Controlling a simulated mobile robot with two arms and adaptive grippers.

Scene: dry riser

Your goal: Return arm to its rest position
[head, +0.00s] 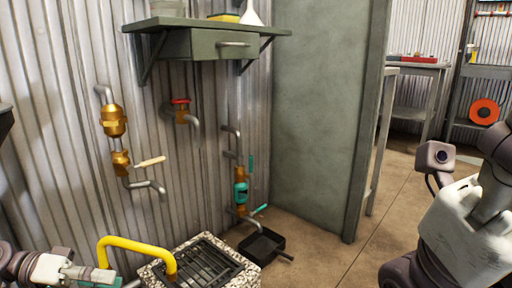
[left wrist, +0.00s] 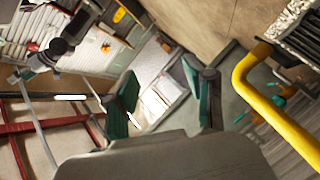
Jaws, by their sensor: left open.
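My left gripper (head: 98,277) is low at the left edge of the head view, beside the yellow curved pipe (head: 135,244). In the left wrist view its two teal-padded fingers stand wide apart, with nothing between them; the gripper (left wrist: 162,98) is open and empty. The yellow pipe (left wrist: 255,92) passes to the right of the fingers there, apart from them. My right arm (head: 465,225) is folded at the right of the head view, its fingertips out of that picture. A small arm shape at the upper left of the left wrist view seems to be mine.
A drain grate (head: 205,268) in a speckled block is at the bottom. Brass valves (head: 113,122) and pipes line the corrugated wall under a green shelf (head: 205,28). A black tray (head: 262,247) lies on the floor. A grey panel (head: 315,110) stands mid-view; floor to its right is clear.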

